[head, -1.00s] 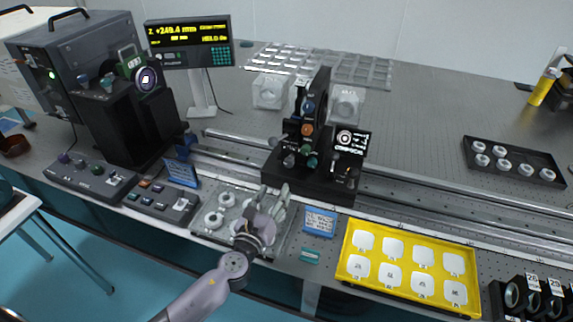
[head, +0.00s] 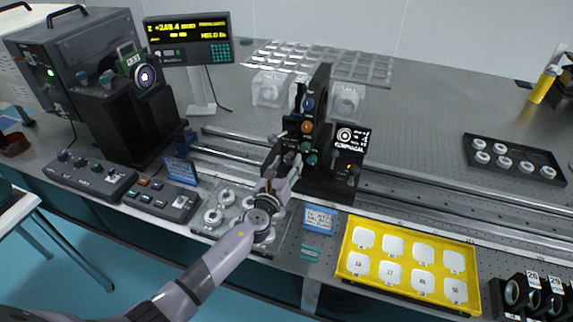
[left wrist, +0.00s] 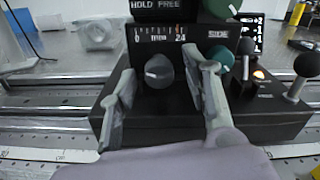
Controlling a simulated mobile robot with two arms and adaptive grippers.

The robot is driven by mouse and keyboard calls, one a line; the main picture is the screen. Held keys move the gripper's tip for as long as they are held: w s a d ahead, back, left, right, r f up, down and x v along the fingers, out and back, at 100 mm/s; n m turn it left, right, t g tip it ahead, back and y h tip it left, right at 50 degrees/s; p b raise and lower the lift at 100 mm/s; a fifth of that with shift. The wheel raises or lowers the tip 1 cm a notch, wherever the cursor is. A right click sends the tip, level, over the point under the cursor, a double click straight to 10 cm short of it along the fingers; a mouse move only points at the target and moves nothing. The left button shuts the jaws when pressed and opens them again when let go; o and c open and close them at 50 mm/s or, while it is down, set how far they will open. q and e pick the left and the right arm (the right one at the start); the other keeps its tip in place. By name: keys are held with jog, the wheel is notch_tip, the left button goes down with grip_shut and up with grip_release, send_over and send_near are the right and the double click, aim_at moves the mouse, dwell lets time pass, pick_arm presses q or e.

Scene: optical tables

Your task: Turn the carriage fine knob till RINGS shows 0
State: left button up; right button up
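The black carriage (head: 325,185) stands on the long rail. A dark grey knob (left wrist: 158,71) sits on its front under a scale marked 0 to 24. My left gripper (head: 284,168) is at the front of the carriage. In the left wrist view my left gripper (left wrist: 168,78) is open, one finger on each side of the grey knob, with a gap visible on the left. A teal knob (left wrist: 226,60) is just right of the right finger. The carriage's small screen (head: 351,138) shows a ring pattern; its text is too small to read. My right gripper is not in view.
A lever with a black ball top (left wrist: 306,66) stands right of the knobs. A tray of round parts (head: 214,216) lies below my left arm. A yellow tray (head: 347,268) is at the right front. A display (head: 188,40) reading Z about +249.4 stands behind.

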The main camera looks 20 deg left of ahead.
pick_arm(q)
grip_shut()
dwell(0.3)
jog(key=shift+n, duration=0.3)
jog(key=shift+f+n+b, duration=0.1)
jog(key=shift+n+b, duration=0.55)
jog(key=shift+n, duration=0.25)
jog(key=n+b, duration=0.1)
jog(key=n, duration=0.2)
jog(key=shift+n, duration=0.3)
jog(key=n+b, duration=0.1)
jog(key=n, duration=0.2)
jog(key=shift+n+b, duration=0.5)
jog(key=shift+n, duration=1.5)
